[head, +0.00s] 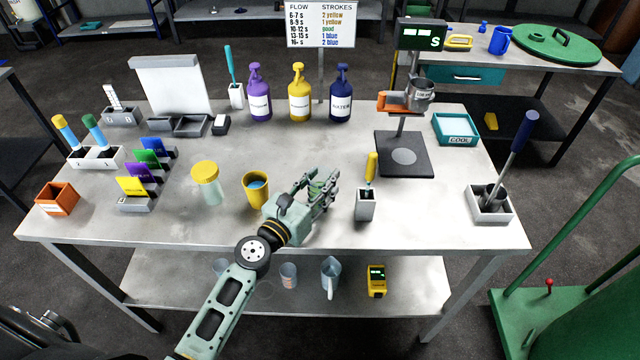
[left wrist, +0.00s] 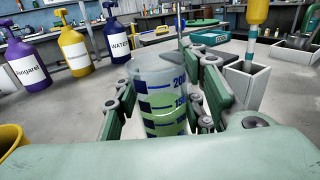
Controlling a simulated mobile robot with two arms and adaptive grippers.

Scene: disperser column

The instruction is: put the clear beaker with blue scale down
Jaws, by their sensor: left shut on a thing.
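The clear beaker with blue scale (left wrist: 158,92) stands upright between the fingers of my left gripper (left wrist: 165,105) in the left wrist view, with pale green liquid inside. In the head view, my left gripper (head: 318,190) is over the front middle of the table and shut on the beaker, which is mostly hidden by the fingers. Whether the beaker's base touches the tabletop (head: 300,150) cannot be told. My right gripper is not in view.
A yellow cup (head: 256,192) stands just left of the gripper, and a jar with yellow lid (head: 206,184) further left. A grey holder with a yellow-handled tool (head: 366,204) is close on the right. Pump bottles (head: 300,95) stand behind, with bare table between.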

